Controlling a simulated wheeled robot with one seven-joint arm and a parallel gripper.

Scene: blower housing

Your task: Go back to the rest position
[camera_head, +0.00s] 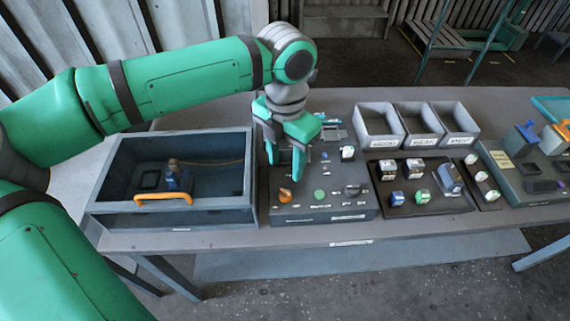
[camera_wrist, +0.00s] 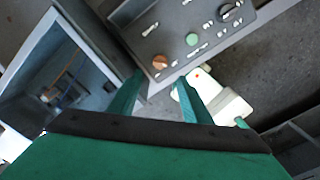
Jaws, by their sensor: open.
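My gripper (camera_head: 285,160) points down above the left part of a dark control panel (camera_head: 330,210). Its two green fingers are apart, and nothing shows between them. In the wrist view my gripper (camera_wrist: 155,95) shows its spread fingers at the panel's edge. The panel carries an orange knob (camera_head: 285,195), a green button (camera_head: 319,195) and a dark knob (camera_head: 352,191). The orange knob (camera_wrist: 160,62) and green button (camera_wrist: 192,39) also show in the wrist view. My green arm reaches in from the left, above the table.
Left of the panel is a dark open box (camera_head: 105,190) with an orange handle (camera_head: 163,199). To the right are a dark tray (camera_head: 436,205) with several small blocks and several grey bins (camera_head: 421,140) behind it. A control box (camera_head: 510,180) stands farther right on the grey table (camera_head: 240,238).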

